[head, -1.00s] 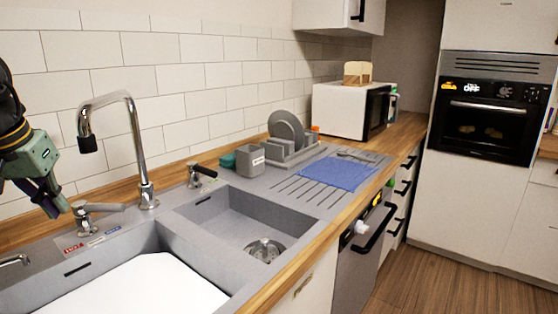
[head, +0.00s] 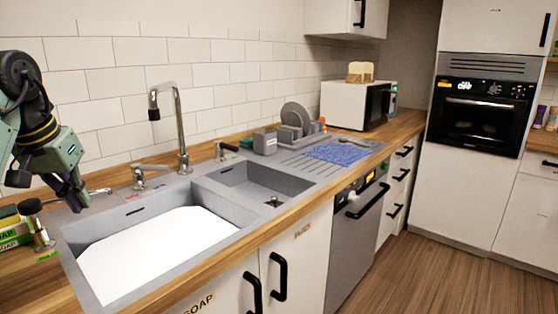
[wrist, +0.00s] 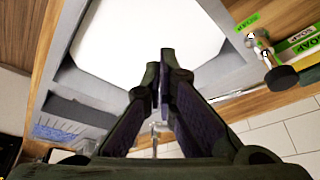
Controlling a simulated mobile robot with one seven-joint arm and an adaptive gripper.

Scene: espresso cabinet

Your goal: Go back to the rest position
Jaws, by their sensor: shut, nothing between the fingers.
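My gripper (head: 75,197) is at the left of the head view, above the left end of the sink counter beside the large basin. Its fingers point down and are closed together with nothing between them. The wrist view also shows my gripper (wrist: 163,85), its dark fingertips meeting in front of the white-filled basin (wrist: 150,35). The rest position itself is not marked by anything in view.
Soap boxes (head: 14,232) and a dark-topped dispenser (head: 40,232) stand below my gripper at the left. A dish rack (head: 297,135) and blue cloth (head: 340,153) lie farther right. Floor is clear at right.

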